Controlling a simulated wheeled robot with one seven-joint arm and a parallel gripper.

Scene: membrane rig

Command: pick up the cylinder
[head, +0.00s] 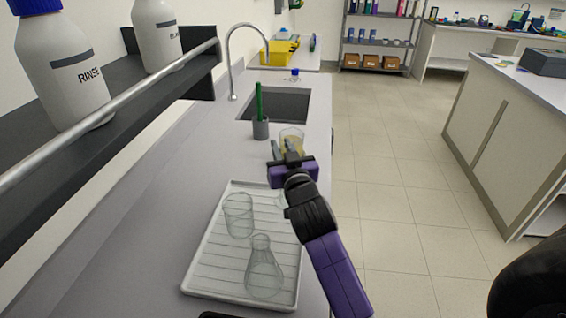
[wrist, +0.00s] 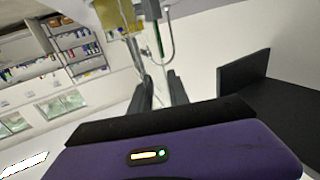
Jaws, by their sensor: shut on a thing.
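My gripper (head: 284,151) is shut on a thin clear cylinder, held over the bench beyond the tray. In the wrist view the cylinder (wrist: 137,48) is a faint see-through streak between the dark fingers (wrist: 158,88). In the head view the fingers and the wrist hide most of it, so I cannot make out its outline or its base there. A glass beaker with amber contents (head: 293,136) shows just behind the fingers. It also shows upside down at the top of the wrist view (wrist: 116,18).
A white ribbed tray (head: 205,262) holds a clear beaker (head: 238,216) and a conical flask (head: 264,268). A shelf with bottles (head: 66,72) overhangs the left side.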

